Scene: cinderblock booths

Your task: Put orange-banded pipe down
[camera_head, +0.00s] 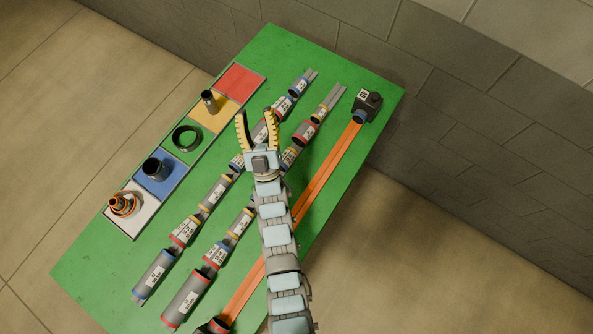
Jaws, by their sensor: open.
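My gripper (256,116) is open, with its two yellow-lined fingers spread over the left row of pipes. A grey banded pipe (261,132) lies between and below the fingers, partly hidden by them. I cannot tell its band colour or whether the fingers touch it. Grey pipes with coloured end bands and white labels lie in two long rows. One in the left row (184,232) has reddish-orange bands; I cannot tell for sure which pipe is the orange-banded one. My arm hides part of the right row.
The green table (85,268) carries a strip of coloured squares with rings and fittings; its red square (239,81) is empty. An orange rail (340,156) runs along the right to a dark block (368,101). A cinderblock wall (480,150) stands behind.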

